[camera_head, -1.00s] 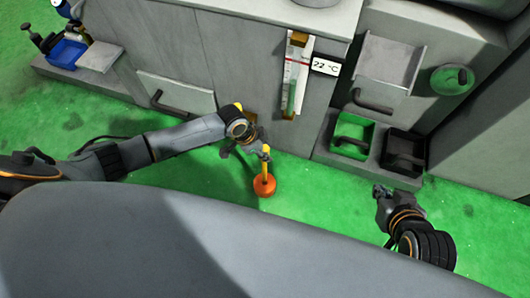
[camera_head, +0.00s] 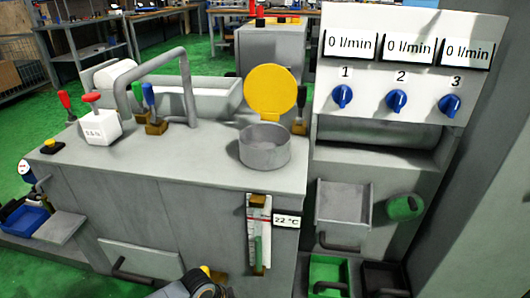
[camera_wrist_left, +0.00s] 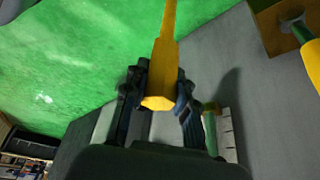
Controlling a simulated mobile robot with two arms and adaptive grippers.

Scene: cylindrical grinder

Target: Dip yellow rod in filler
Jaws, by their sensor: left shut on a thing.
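My left gripper (camera_wrist_left: 160,88) is shut on the yellow rod (camera_wrist_left: 165,45) in the left wrist view. The rod's thick hexagonal end points toward the camera, and its thinner shaft runs away to the top edge over green floor. The rod's far end is out of view. In the head view only part of my left arm (camera_head: 195,287) shows at the bottom edge, low in front of the grey cabinet. On the cabinet top stands a round grey open-topped cylinder (camera_head: 265,160), with a yellow disc lid (camera_head: 274,88) raised behind it; it may be the filler. My right gripper is out of view.
The grey cabinet (camera_head: 110,205) carries a thermometer gauge (camera_head: 258,240) on its front, and a bent grey pipe (camera_head: 150,62) and several levers on top. A panel with blue knobs (camera_head: 397,101) stands right. Grey (camera_head: 343,202) and green (camera_head: 328,272) trays sit below it.

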